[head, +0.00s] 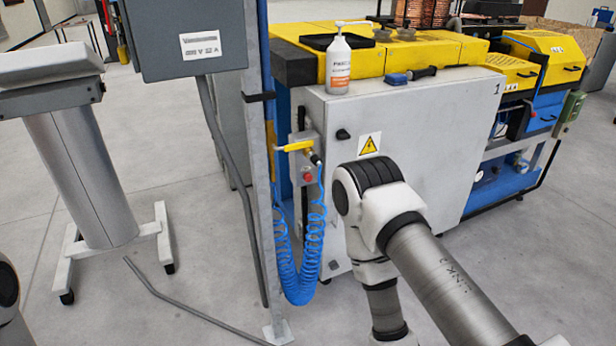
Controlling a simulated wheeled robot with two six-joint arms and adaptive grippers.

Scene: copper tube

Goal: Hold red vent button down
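The red vent button (307,177) is a small round red knob on a grey box (303,160) fixed to the post beside the machine cabinet. A yellow-handled air valve or nozzle (297,146) sits just above the button. A coiled blue hose (300,255) hangs below the box. Neither gripper is in view. My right arm comes in from the lower right, and its elbow is to the right of the button. Its forearm points down and leaves at the bottom edge. Nothing visible touches the button.
A grey post (261,150) stands left of the button, with a grey electrical box (190,35) higher up. A white cabinet (430,140) is behind my arm. A white bottle (338,66) stands on top of the machine.

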